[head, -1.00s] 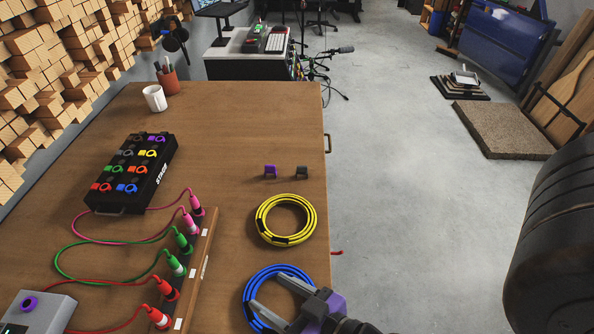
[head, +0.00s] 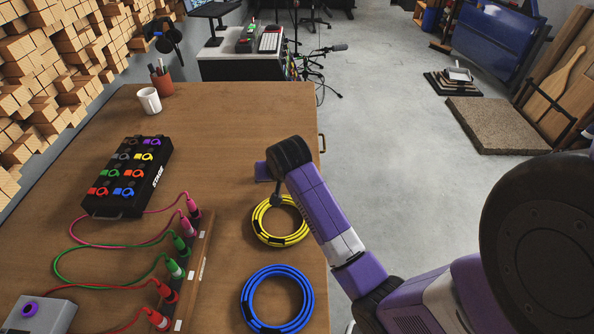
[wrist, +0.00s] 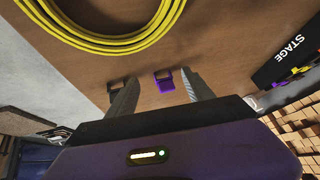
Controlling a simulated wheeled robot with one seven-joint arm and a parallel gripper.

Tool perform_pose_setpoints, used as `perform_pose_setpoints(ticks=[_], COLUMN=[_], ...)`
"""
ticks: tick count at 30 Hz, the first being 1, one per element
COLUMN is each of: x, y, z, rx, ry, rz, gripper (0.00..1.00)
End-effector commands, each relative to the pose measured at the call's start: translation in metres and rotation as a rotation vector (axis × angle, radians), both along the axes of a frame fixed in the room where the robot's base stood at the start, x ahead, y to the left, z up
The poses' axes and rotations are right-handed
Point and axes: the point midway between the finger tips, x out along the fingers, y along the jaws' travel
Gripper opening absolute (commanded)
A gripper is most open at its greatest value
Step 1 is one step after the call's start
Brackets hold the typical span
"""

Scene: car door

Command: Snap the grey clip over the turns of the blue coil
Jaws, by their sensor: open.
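The blue coil (head: 247,292) lies flat at the front right of the table in the head view. The small dark grey clip (wrist: 115,84) shows in the wrist view beside the left fingertip, partly covered by that finger. In the head view my arm hides it. My gripper (wrist: 161,82) is open, its fingers pointing down toward the table beyond the yellow coil. A purple clip (wrist: 165,84) appears between the fingertips in the wrist view. I cannot tell how far above the table the fingertips are. Nothing is held.
The yellow coil (head: 258,226) lies just behind the blue one, partly under my arm. A rail (head: 199,262) with plugged cables stands to the left. A black STAGE box (head: 109,205) holds several coloured clips. A mug (head: 149,99) stands at the back left.

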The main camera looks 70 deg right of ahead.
Motion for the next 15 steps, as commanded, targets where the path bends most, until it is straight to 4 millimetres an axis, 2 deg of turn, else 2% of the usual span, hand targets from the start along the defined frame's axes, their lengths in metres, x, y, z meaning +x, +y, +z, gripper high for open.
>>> perform_pose_setpoints(ticks=[1,3,6,11,15], x=[-0.009,-0.023,-0.039,-0.053,-0.052], y=[-0.023,-0.043,-0.061,-0.073,-0.078], z=[0.009,0.016,0.023,0.026,0.014], rx=[0.012,0.039,0.067,0.09,0.092], ry=[0.046,0.108,0.174,0.224,0.229], rz=[-0.044,-0.097,-0.154,-0.199,-0.203], gripper=[0.6,0.6,0.6,0.6,0.6])
